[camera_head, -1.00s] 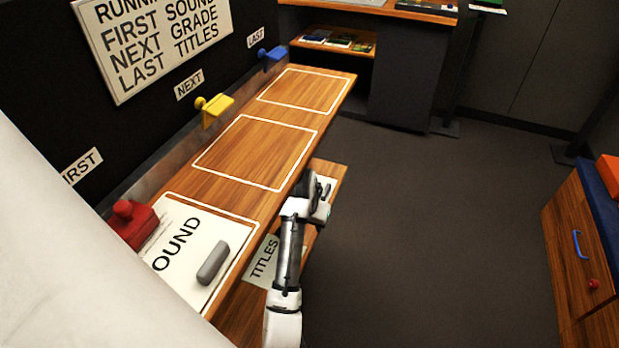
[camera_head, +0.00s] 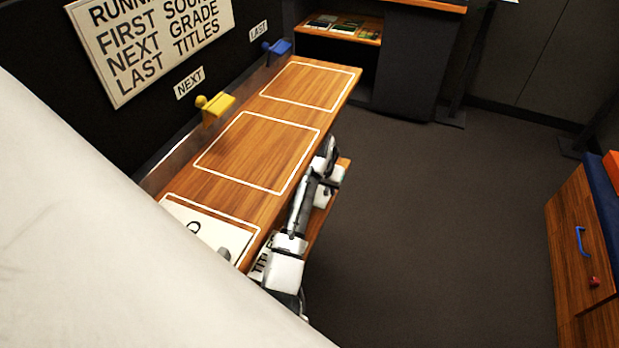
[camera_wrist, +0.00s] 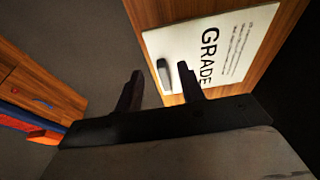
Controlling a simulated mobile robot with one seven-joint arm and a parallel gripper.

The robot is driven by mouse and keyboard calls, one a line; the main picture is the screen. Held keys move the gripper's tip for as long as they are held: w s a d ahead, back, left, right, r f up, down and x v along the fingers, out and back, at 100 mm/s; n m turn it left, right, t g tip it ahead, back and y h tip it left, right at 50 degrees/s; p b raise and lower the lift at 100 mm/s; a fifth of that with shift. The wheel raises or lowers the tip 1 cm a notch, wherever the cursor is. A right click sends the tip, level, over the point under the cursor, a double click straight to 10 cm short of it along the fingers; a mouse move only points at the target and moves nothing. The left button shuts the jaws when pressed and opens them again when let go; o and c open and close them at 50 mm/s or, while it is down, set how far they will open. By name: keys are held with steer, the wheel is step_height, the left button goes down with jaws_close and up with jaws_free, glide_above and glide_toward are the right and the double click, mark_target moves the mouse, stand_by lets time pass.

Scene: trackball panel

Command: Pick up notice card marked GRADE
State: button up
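The notice card marked GRADE (camera_wrist: 222,58) shows in the wrist view, lying on a wooden surface. It is white with black lettering, and a grey grip (camera_wrist: 163,75) stands on it near its left edge. My gripper (camera_wrist: 161,82) is open, its two dark fingers spread apart. In the picture the grip lies between and just beyond the fingertips; I cannot tell the distance.
The bench (camera_head: 225,200) has white outlined areas; the card in the nearest is mostly hidden by a large pale shape. A wooden cabinet (camera_head: 575,235) stands right. The floor between is clear.

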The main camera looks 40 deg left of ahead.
mark_target(322, 196)
steer(key=w, duration=0.2)
steer(key=w+a+p, duration=0.1)
steer(key=shift+w+r, duration=0.15)
steer(key=shift+w, duration=0.2)
steer(key=x, duration=0.2)
steer(key=shift+s+f, duration=0.1)
steer(key=shift+f, duration=0.55)
jaws_close()
